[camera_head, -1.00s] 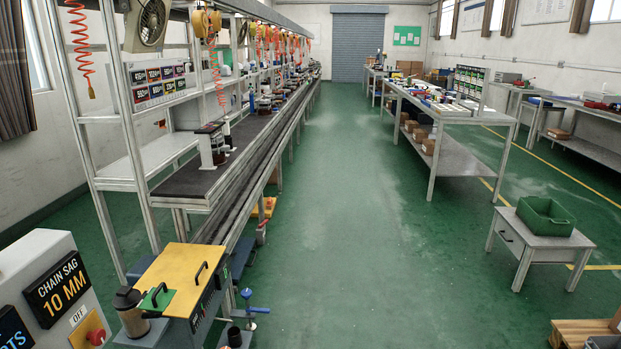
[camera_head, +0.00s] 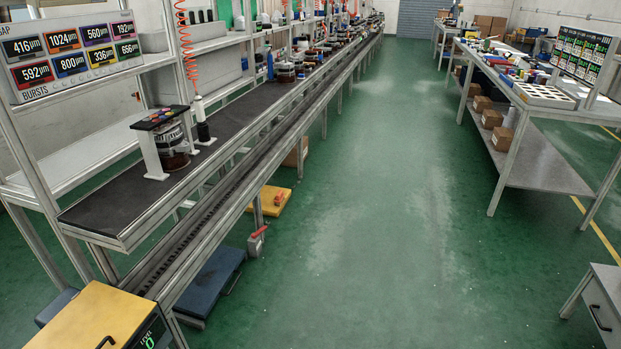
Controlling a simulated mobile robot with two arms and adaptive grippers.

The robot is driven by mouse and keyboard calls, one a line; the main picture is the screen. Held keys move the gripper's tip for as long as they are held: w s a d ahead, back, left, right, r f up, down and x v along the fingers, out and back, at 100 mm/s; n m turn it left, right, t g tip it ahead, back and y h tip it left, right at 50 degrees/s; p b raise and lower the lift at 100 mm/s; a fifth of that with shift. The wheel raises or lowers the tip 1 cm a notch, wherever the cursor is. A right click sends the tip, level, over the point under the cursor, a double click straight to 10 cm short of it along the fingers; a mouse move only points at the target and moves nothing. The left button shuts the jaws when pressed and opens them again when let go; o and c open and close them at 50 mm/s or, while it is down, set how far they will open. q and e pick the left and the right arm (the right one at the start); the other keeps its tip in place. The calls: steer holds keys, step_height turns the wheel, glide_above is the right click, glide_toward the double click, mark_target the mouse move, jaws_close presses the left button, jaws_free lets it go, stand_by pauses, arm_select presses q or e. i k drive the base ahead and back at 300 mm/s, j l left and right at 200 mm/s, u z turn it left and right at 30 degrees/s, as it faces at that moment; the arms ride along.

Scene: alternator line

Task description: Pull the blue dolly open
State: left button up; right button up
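The blue dolly (camera_head: 213,279) is a low, flat, dark blue platform on the floor at the lower left of the head view. It sits partly under the conveyor line, whose rail and legs hide its left side. A dark curved handle (camera_head: 233,284) shows at its right edge, facing the aisle. Neither of my grippers is in view.
The conveyor line (camera_head: 262,114) runs along the left. A yellow cabinet top (camera_head: 90,320) is at bottom left. A yellow dolly (camera_head: 272,201) and a red-handled device (camera_head: 257,240) lie beyond the blue dolly. A drawer table (camera_head: 600,312) is at lower right. The green aisle (camera_head: 390,210) is clear.

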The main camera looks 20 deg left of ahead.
mark_target(198, 300)
steer(key=i+u, duration=0.25)
steer(key=i, duration=0.65)
steer(key=i+l+u, duration=0.25)
steer(key=i, duration=0.65)
steer(key=j, duration=0.1)
